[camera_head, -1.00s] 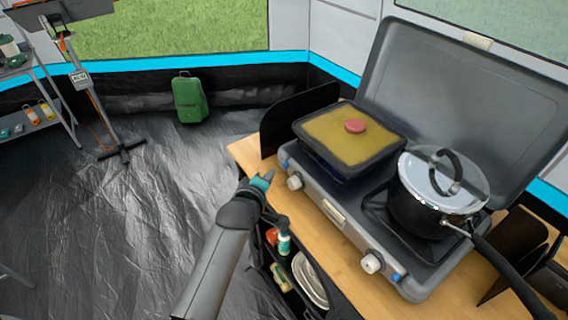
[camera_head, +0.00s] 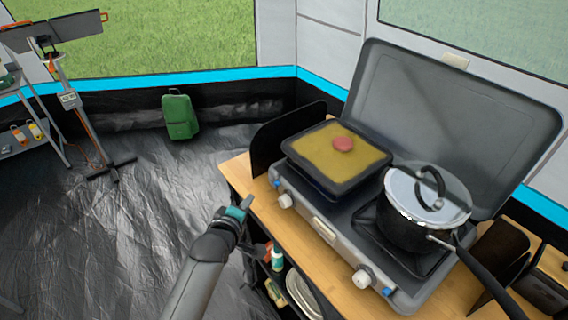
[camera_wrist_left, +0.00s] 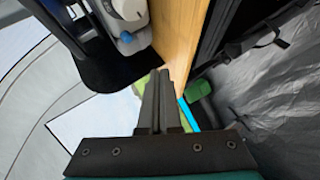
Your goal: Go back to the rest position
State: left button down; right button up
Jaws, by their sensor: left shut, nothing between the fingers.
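My left gripper (camera_head: 245,205) is near the left front edge of the wooden counter (camera_head: 237,172), beside the camping stove, with nothing in it. In the left wrist view, its two fingers (camera_wrist_left: 160,80) lie together, shut and empty. They point along the edge of the wooden counter (camera_wrist_left: 176,40). My right gripper is in neither current view.
The grey camping stove (camera_head: 322,232) holds a square pan (camera_head: 340,155) with yellow content and a round pink piece, and a lidded pot (camera_head: 410,225) whose handle points to the front right. Plates stand on a shelf below. A green suitcase (camera_head: 180,115) stands on the open floor.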

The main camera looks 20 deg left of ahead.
pick_arm(q)
jog(key=shift+s, duration=0.1)
jog(key=s+d+r+m+g, duration=0.1)
jog(key=s+d+m+g, duration=0.15)
jog(key=s+m, duration=0.45)
jog(key=s+d+m+g, duration=0.1)
jog(key=s+m+g, duration=0.3)
jog(key=s, duration=0.6)
jog(key=s+d+r+m+g, duration=0.1)
jog(key=s+d+m+g, duration=0.15)
jog(key=s+m, duration=0.45)
jog(key=s+f+n+g+b, duration=0.1)
jog(key=s+f+g+b, duration=0.2)
jog(key=f, duration=2.2)
jog(key=s+a+f+b, duration=0.3)
jog(key=s+f, duration=1.4)
jog(key=shift+f, duration=0.2)
